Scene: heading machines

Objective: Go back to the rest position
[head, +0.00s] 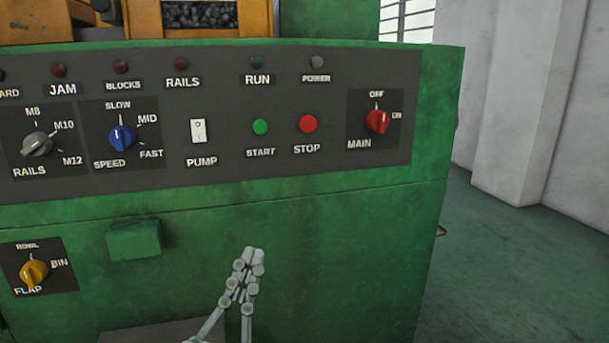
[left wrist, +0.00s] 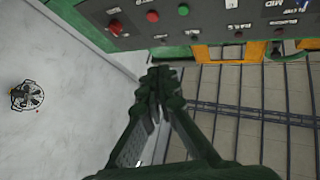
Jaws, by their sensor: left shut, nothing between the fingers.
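My left gripper (head: 250,256) is in the lower middle of the head view, pointing up in front of the green machine's front. Its fingers are shut and hold nothing. In the left wrist view the closed fingers (left wrist: 160,76) show from behind, with the control panel (left wrist: 215,17) beyond them. In the head view the gripper is below the control panel (head: 228,174) and overlaps none of its controls. My right gripper is not in view.
The panel carries a red main switch (head: 377,121), a green start button (head: 260,127), a red stop button (head: 308,124), a white pump switch (head: 198,130) and a blue speed knob (head: 122,137). A yellow flap knob (head: 34,272) sits lower left. Open floor (head: 520,265) lies right of the machine.

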